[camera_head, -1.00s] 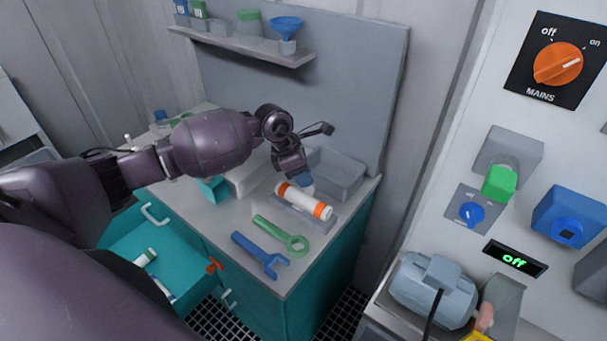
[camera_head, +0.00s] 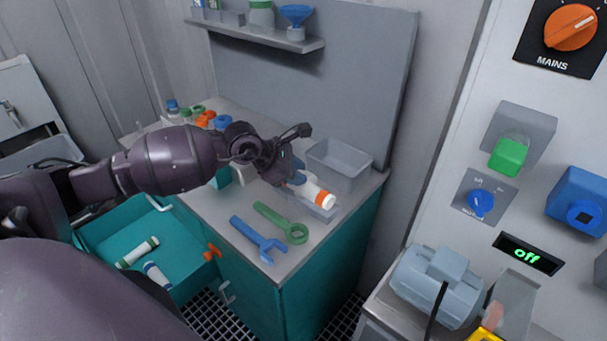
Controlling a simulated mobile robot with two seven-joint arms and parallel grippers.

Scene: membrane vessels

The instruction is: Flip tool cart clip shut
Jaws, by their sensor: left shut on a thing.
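The tool cart (camera_head: 325,258) is teal with a grey top. A white cartridge (camera_head: 312,187) with an orange end lies in a grey cradle (camera_head: 322,214) near the cart's right edge. A small blue piece, which looks like the clip (camera_head: 298,179), is at the cartridge's left part. My left gripper (camera_head: 288,174) reaches in from the left, low over that part, and appears shut on the blue clip. Its fingers hide the cartridge's left end and most of the clip, so I cannot tell whether the clip is fully down. My right gripper is not in view.
A grey bin (camera_head: 338,167) stands just behind the cradle. Green (camera_head: 280,223) and blue (camera_head: 260,240) wrenches lie in front. An open drawer (camera_head: 185,240) holds loose tubes. A shelf (camera_head: 255,33) hangs above.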

